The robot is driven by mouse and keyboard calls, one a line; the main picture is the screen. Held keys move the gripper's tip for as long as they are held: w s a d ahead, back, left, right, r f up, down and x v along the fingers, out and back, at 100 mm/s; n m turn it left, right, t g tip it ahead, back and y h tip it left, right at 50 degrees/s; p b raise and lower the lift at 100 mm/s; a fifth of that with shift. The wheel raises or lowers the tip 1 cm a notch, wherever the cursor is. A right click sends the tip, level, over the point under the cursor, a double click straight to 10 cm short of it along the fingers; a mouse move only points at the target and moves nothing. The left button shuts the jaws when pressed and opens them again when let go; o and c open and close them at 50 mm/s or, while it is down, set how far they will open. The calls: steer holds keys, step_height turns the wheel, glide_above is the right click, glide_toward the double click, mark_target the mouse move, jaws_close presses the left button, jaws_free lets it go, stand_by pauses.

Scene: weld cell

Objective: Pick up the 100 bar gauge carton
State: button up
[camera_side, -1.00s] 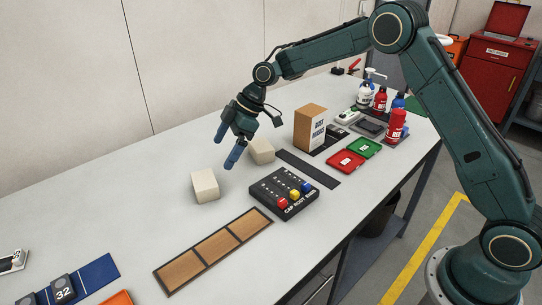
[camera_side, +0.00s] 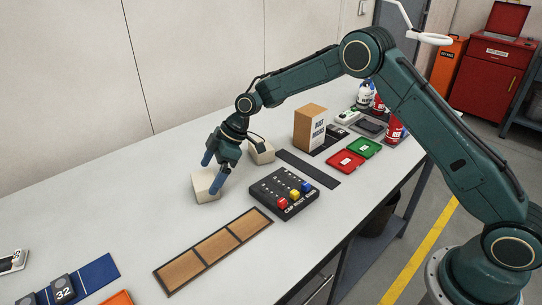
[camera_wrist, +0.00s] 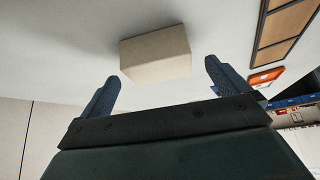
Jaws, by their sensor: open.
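Two plain cream cartons stand on the white bench, and I can read no label on either, so I cannot tell which is the 100 bar one. The nearer carton (camera_side: 202,189) is partly covered by my gripper (camera_side: 212,171) in the side view. The farther carton (camera_side: 262,153) stands behind and to the right of my gripper. My gripper is open and empty, its blue fingers pointing down at the nearer carton. In the wrist view, that carton (camera_wrist: 156,53) lies beyond and between the fingertips (camera_wrist: 162,73), with no clear contact.
A black rack with coloured knobs (camera_side: 296,192) sits to the right, and a wooden three-section tray (camera_side: 213,246) in front. A brown-and-white box (camera_side: 310,128) and red (camera_side: 346,161) and green (camera_side: 364,147) trays are farther back. The bench left of the nearer carton is clear.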

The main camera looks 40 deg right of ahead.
mark_target(206, 179)
steer(key=shift+x, duration=2.2)
steer(key=shift+w, duration=0.1)
steer(key=c, duration=1.1)
